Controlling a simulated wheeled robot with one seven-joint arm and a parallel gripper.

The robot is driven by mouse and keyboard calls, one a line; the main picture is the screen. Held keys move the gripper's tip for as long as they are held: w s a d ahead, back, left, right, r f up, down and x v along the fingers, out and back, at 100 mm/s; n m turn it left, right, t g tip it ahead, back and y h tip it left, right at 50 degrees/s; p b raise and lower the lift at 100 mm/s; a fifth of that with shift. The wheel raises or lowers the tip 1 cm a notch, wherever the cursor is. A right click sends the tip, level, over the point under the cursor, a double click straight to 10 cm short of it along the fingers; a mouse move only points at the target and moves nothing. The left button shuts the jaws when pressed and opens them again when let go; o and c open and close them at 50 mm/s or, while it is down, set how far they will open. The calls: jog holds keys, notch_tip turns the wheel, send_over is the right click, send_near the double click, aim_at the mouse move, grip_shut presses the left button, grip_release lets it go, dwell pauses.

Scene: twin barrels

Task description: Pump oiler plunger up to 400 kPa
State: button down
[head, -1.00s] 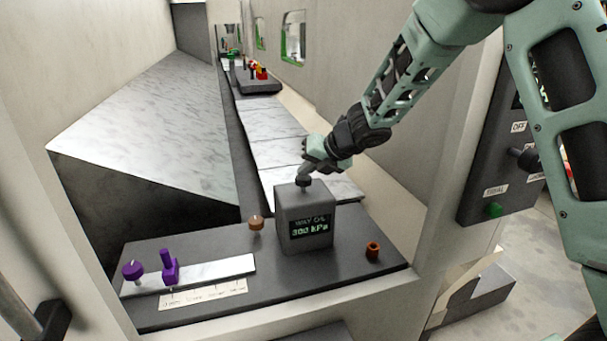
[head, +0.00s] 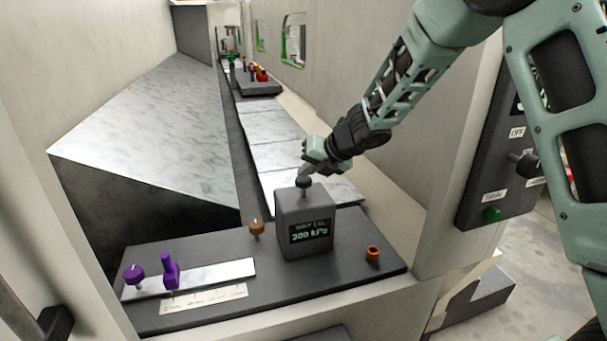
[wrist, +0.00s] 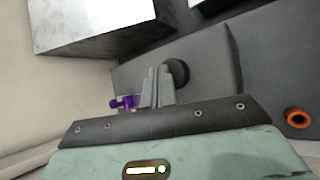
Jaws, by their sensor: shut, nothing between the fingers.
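The oiler (head: 305,222) is a grey box on the dark panel in the head view. Its front display (head: 310,232) reads 300 kPa in green. The dark plunger knob (head: 304,181) stands on its top, and it also shows as a dark round cap in the wrist view (wrist: 178,72). My gripper (head: 303,172) is shut and empty, with its fingertips at the knob from above. In the wrist view the closed fingers (wrist: 158,82) overlap the edge of the knob. I cannot tell whether they touch it.
An orange-brown knob (head: 256,229) stands left of the oiler and an orange ring-like part (head: 373,254) lies right. Purple knobs (head: 170,270) stand on a pale strip at the left. A dark control box (head: 500,150) with a green button is on the right.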

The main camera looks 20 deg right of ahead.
aim_at(306, 181)
jog(key=shift+r+p, duration=0.55)
jog(key=shift+r, duration=0.3)
jog(key=shift+r, duration=0.1)
notch_tip(306, 181, up, 5)
jog(key=p, duration=0.5)
jog(key=shift+a, duration=0.1)
dwell(2.0)
